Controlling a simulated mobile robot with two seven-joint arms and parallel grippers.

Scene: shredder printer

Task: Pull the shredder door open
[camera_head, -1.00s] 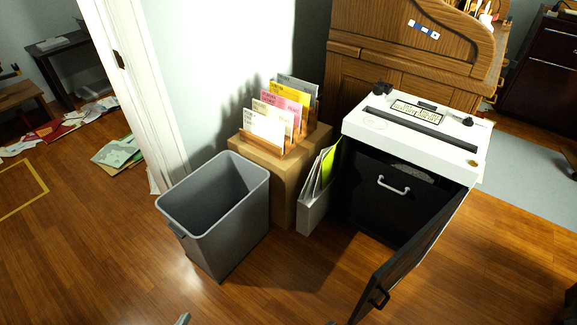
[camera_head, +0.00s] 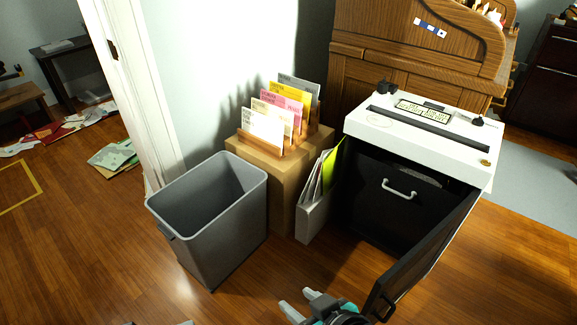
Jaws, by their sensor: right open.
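The shredder (camera_head: 420,125) has a white top and a dark open cabinet, at the right. Its black door (camera_head: 425,258) stands wide open, swung out toward me from the right side. The door's dark handle (camera_head: 385,309) is low, near the free edge. My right gripper (camera_head: 295,299) is at the bottom edge, open and empty, left of the door's free edge and apart from the handle. Its fingers point up and left. Only a grey sliver at the bottom edge may be my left gripper (camera_head: 182,323); its fingers cannot be made out.
A black bin with a white handle (camera_head: 399,190) is inside the cabinet. A grey waste bin (camera_head: 212,235) stands left on the wooden floor. A cardboard box (camera_head: 288,200) with a file rack and a white folder holder (camera_head: 314,208) stand between. Floor is clear before the waste bin and shredder.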

